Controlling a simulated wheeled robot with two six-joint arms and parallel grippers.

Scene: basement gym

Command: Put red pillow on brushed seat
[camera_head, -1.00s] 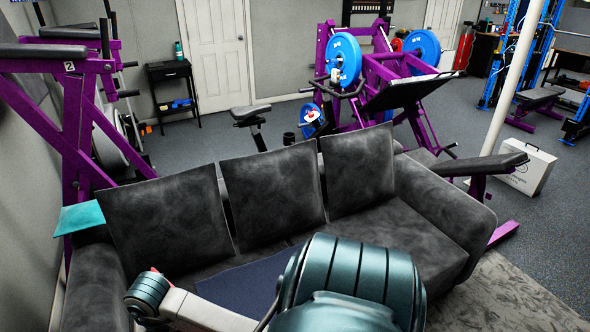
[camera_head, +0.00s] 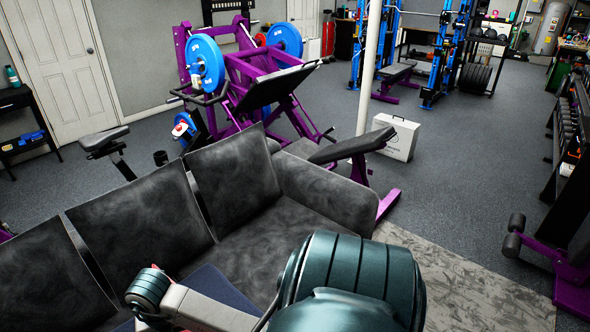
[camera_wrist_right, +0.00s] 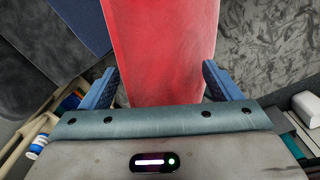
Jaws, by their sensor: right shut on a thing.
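The red pillow (camera_wrist_right: 165,40) is between the two blue fingers of my right gripper (camera_wrist_right: 160,85) in the right wrist view, and the gripper is shut on it. In the head view my right arm hides nearly all of the pillow; only a tiny red speck shows by the wrist. The brushed seat looks to be the dark grey mottled sofa (camera_head: 275,235) in front of me, with upright back cushions. My right arm reaches across the near side of the sofa. My left gripper is not in view.
A navy cloth or mat (camera_head: 222,287) lies on the sofa seat. A patterned grey rug (camera_head: 480,290) lies right of the sofa. Purple gym machines (camera_head: 255,85) stand behind it, a white pole (camera_head: 371,70) and white box (camera_head: 398,138) beyond.

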